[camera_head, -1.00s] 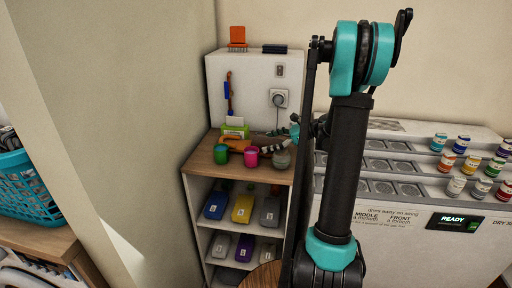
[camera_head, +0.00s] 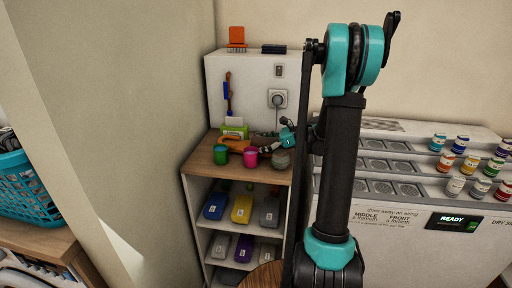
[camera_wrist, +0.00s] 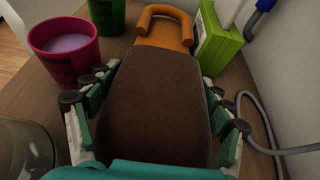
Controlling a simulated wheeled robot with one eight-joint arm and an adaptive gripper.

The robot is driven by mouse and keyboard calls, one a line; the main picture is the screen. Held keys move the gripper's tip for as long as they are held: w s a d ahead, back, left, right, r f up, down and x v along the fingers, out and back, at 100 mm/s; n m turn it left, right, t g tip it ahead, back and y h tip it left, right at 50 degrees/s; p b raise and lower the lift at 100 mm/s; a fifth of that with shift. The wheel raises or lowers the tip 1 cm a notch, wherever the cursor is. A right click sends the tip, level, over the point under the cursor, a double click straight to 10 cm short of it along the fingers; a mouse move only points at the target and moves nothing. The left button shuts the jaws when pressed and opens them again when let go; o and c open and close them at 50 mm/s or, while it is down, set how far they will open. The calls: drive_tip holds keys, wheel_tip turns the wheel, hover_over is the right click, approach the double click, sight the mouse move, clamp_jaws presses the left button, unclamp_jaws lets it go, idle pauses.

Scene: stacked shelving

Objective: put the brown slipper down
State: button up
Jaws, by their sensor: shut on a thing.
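The brown slipper (camera_wrist: 155,95) fills the middle of the wrist view, a dark brown rounded shape. My gripper (camera_wrist: 156,112) is shut on it, with fingers along both its sides. The near end of the slipper is hidden behind the teal gripper body. In the head view my gripper (camera_head: 268,148) is low over the wooden top of the shelf unit (camera_head: 202,160), among the objects there. The slipper is too small and covered to make out clearly in that view. I cannot tell whether it touches the wood.
A pink cup (camera_wrist: 65,47) and green cup (camera_wrist: 107,14) stand left, a glass jar (camera_wrist: 25,150) near left. A green box (camera_wrist: 218,40) and grey cable (camera_wrist: 262,115) are at the right.

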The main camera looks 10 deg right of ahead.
sight(259, 140)
drive_tip(key=shift+r, duration=0.1)
wheel_tip(259, 140, up, 20)
idle(0.6)
